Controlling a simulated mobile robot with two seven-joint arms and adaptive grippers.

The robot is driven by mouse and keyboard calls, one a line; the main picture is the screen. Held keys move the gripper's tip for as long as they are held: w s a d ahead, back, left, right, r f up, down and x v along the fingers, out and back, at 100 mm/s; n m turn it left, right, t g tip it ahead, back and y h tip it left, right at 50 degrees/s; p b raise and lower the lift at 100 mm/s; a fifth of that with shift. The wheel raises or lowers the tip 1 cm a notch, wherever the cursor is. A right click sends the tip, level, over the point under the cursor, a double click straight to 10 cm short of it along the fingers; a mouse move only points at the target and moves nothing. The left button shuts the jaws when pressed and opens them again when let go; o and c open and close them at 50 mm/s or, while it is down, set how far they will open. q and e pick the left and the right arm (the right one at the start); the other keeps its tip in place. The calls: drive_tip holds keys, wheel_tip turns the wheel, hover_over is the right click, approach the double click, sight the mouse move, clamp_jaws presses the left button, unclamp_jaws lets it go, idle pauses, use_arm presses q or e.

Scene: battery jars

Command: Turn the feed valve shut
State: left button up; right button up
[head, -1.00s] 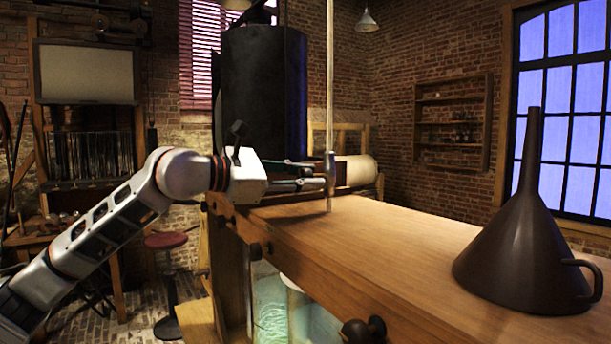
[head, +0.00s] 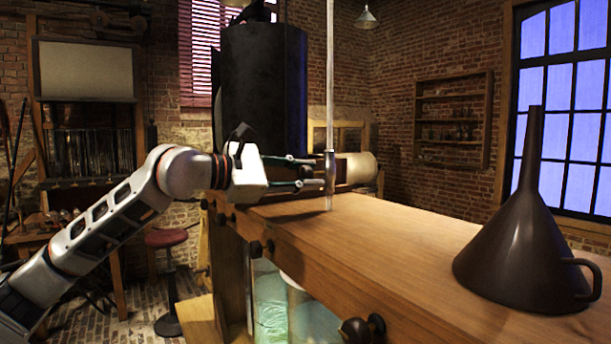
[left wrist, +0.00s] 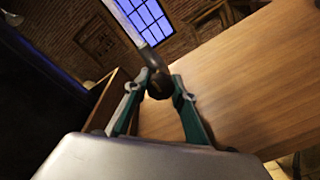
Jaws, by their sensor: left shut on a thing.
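The feed valve (head: 330,172) is a small grey metal fitting low on a thin upright pipe (head: 330,70), just above the wooden bench top. My left gripper (head: 323,173) reaches it from the left, its fingers closed on the fitting. In the left wrist view, the green-sided fingers (left wrist: 161,86) close around a dark rounded part of the valve (left wrist: 158,84), with the pale pipe (left wrist: 128,22) running up beyond it. The fingers partly hide the valve, so I cannot tell how far it is turned. My right gripper is not in view.
A large dark funnel (head: 525,240) stands at the right on the wooden bench (head: 400,240). A tall black cylinder (head: 264,90) stands behind my gripper, with a pale roll (head: 356,168) beside it. The bench between valve and funnel is clear. A glass jar (head: 300,315) shows below.

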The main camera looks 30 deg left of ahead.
use_arm(q)
drive_tip(key=o, duration=1.1)
drive_tip(key=shift+v, duration=6.05)
